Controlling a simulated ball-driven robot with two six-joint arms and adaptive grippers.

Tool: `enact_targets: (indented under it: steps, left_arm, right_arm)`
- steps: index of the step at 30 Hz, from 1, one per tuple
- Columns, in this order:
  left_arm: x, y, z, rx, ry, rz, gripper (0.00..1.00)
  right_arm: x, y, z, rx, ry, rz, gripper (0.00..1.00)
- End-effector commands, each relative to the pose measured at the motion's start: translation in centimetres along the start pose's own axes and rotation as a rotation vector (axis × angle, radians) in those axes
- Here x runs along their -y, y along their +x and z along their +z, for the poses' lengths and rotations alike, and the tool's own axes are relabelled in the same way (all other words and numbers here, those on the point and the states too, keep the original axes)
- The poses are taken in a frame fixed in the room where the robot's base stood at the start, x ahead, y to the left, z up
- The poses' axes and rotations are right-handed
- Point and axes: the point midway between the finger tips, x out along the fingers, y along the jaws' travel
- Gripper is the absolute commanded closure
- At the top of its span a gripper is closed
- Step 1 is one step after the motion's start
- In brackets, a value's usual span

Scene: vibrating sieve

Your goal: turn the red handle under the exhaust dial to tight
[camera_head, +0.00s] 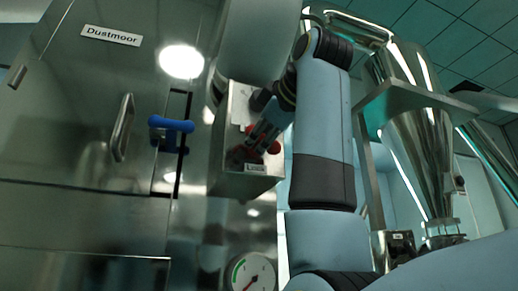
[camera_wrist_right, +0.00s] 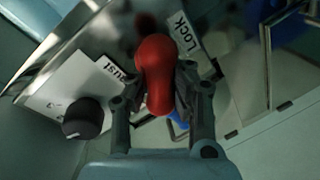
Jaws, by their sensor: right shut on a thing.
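My right gripper (camera_head: 262,138) is at a steel box on the cabinet's right side in the head view. In the right wrist view a rounded red handle (camera_wrist_right: 156,62) stands between its fingers, and the gripper is shut on it. A label reading "Lock" (camera_wrist_right: 183,33) is beside the handle, and another label ending in "ust" (camera_wrist_right: 112,69) is partly hidden. In the head view only bits of red show around the fingers. A round dial (camera_head: 252,274) with green and red marks is at the bottom edge, partly cut off. My left gripper is not in view.
The steel box (camera_head: 222,184) carries a small label below the gripper. A black knob (camera_wrist_right: 83,118) is close by the gripper in the wrist view. The cabinet door has a blue handle (camera_head: 171,125) and a steel handle (camera_head: 122,128). A steel hopper (camera_head: 420,160) stands at right.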

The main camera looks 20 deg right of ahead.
Motion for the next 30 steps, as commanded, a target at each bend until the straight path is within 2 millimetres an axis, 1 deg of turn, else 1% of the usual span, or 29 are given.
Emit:
enact_targets:
  steps: [1, 3, 9, 15, 21, 30]
  left_arm:
    - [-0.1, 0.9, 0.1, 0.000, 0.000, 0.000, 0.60]
    - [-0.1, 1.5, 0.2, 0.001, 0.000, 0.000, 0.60]
    - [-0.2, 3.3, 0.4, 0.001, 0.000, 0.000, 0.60]
    - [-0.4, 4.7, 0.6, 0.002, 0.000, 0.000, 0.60]
    - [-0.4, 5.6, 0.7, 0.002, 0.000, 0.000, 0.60]
    - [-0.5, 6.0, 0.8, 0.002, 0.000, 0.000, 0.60]
  right_arm:
    - [0.6, 0.1, 0.2, 0.009, -0.042, -0.008, 1.00]
    - [0.6, 0.1, 0.2, 0.023, -0.106, -0.006, 1.00]
    - [0.8, 0.1, 0.3, 0.056, -0.277, -0.008, 1.00]
    - [0.8, 0.2, 0.3, 0.082, -0.411, -0.009, 1.00]
    - [0.8, 0.2, 0.3, 0.098, -0.499, -0.009, 1.00]
    - [0.7, 0.2, 0.2, 0.109, -0.550, -0.010, 1.00]
